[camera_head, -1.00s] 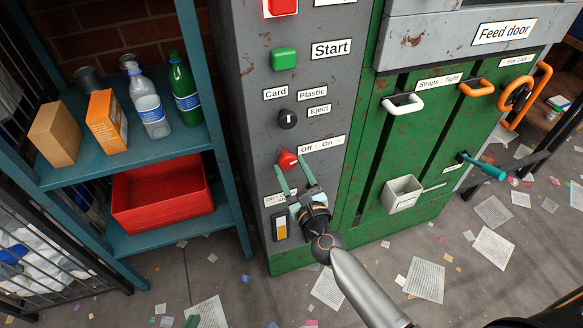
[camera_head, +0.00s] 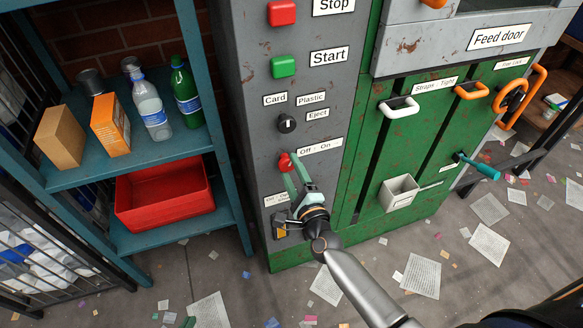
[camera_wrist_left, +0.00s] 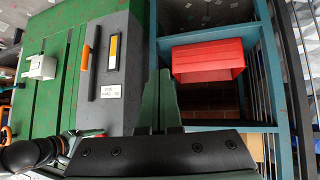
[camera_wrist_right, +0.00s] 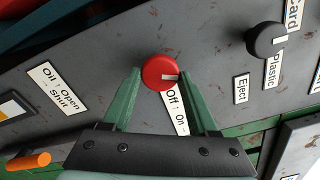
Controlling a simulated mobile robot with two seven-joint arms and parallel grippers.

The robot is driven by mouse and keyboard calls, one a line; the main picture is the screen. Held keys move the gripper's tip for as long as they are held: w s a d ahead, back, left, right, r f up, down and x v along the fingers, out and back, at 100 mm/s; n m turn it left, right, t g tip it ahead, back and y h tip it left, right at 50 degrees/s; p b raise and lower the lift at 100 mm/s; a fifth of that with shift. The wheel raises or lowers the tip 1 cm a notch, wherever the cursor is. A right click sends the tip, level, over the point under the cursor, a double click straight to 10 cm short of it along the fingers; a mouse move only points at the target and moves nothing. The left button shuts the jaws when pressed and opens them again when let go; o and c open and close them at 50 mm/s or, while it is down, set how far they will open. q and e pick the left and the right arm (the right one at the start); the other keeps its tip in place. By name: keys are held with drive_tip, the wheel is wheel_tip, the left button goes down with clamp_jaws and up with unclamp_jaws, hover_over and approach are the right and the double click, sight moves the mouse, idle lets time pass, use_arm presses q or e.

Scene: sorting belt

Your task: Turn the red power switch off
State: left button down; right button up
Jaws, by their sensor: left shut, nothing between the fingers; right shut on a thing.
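The red power switch (camera_head: 284,162) is a round knob on the grey panel, beside the "Off - On" label (camera_head: 320,147). It shows large in the right wrist view (camera_wrist_right: 158,70), where its white mark points right. My right gripper (camera_head: 291,172) has its green fingers closed on the switch, one on each side of it. The fingers show on both sides of the knob in the right wrist view (camera_wrist_right: 160,82).
Above the switch are a black selector knob (camera_head: 286,123), a green Start button (camera_head: 283,66) and a red Stop button (camera_head: 281,13). A shelf with a red bin (camera_head: 165,200) stands to the left. Handles stick out from the green doors at right.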

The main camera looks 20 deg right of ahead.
drive_tip(key=n+p, duration=0.1)
drive_tip(key=n, duration=0.2)
drive_tip(key=shift+n, duration=0.4)
use_arm(q)
drive_tip(key=shift+s+a+r, duration=0.2)
drive_tip(key=shift+a+r, duration=0.3)
drive_tip(key=shift+a, duration=0.05)
use_arm(e)
drive_tip(key=shift+n, duration=0.5)
use_arm(q)
drive_tip(key=shift+p, duration=0.3)
drive_tip(key=shift+s, duration=0.1)
use_arm(e)
drive_tip(key=o, duration=1.4)
drive_tip(key=shift+c, duration=0.2)
drive_tip(key=s, duration=1.2)
drive_tip(key=shift+s+d, duration=0.25)
drive_tip(key=shift+s, duration=0.05)
